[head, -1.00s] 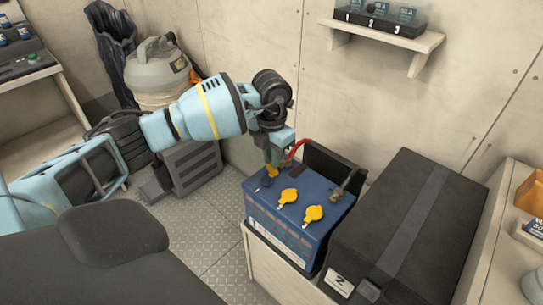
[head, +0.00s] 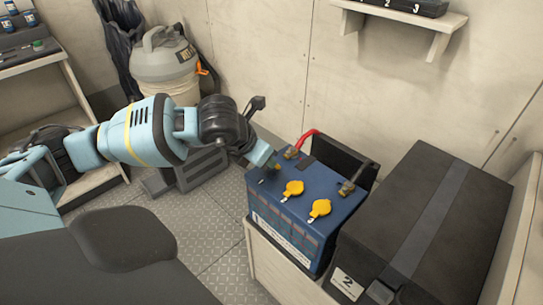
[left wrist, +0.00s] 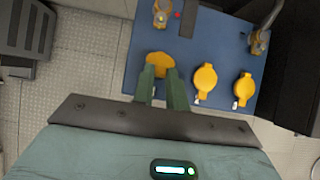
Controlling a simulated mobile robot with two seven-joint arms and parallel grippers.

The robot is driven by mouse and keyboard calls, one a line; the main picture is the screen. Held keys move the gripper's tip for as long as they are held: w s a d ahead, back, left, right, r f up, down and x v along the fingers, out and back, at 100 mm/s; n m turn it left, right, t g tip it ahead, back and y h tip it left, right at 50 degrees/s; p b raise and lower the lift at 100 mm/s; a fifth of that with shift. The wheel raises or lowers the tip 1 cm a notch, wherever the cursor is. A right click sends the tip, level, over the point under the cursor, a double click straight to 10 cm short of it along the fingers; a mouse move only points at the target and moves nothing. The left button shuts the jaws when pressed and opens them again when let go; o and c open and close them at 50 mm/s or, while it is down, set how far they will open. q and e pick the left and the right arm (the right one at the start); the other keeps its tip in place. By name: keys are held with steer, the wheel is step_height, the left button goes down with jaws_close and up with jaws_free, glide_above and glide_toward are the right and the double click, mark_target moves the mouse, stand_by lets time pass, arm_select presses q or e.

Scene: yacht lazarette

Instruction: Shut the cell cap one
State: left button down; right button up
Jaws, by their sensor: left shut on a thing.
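The blue battery (head: 300,232) stands on a pale bench, with yellow caps on its top. Two caps, the middle one (head: 292,188) and the right one (head: 319,207), lie flat in the head view. The third cap (left wrist: 160,62), at the left end of the row, shows between my left fingertips in the left wrist view. My left gripper (left wrist: 160,80) is shut on it, low over the battery top. In the head view my left gripper (head: 272,168) leans over that end and mostly hides this cap. My right gripper is not in view.
A black case marked 2 (head: 420,215) stands right of the battery. A red cable (head: 303,140) and a grey clamp (head: 350,182) sit at its back edge. A vacuum (head: 165,60) and a grey box (head: 195,170) stand behind my left arm.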

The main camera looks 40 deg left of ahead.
mark_target(257, 185)
arm_select(q)
steer(key=s+f+t+b, duration=0.1)
steer(key=b, duration=0.2)
steer(key=shift+f+t, duration=0.25)
steer(key=shift+t, duration=0.05)
steer(key=t+b, duration=0.1)
steer(key=b, duration=0.2)
steer(key=shift+s+f+t+b, duration=0.35)
steer(key=shift+f+t+b, duration=0.05)
steer(key=t+b, duration=0.1)
steer(key=f+t+b, duration=0.1)
steer(key=b, duration=0.1)
steer(key=shift+s, duration=0.3)
steer(key=shift+s+a+f+t+h+b, duration=0.1)
steer(key=shift+s+f+t+h+b, duration=0.15)
steer(key=shift+t+b, duration=0.5)
steer(key=shift+f+t+h+b, duration=0.15)
steer(key=shift+f+t+b, duration=0.15)
steer(key=shift+t+b, duration=0.4)
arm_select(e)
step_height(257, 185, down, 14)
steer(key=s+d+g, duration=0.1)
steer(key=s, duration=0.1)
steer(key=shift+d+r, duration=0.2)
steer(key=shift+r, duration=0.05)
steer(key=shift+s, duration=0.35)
arm_select(q)
steer(key=c, duration=1.5)
jaws_free()
steer(key=shift+o, duration=0.5)
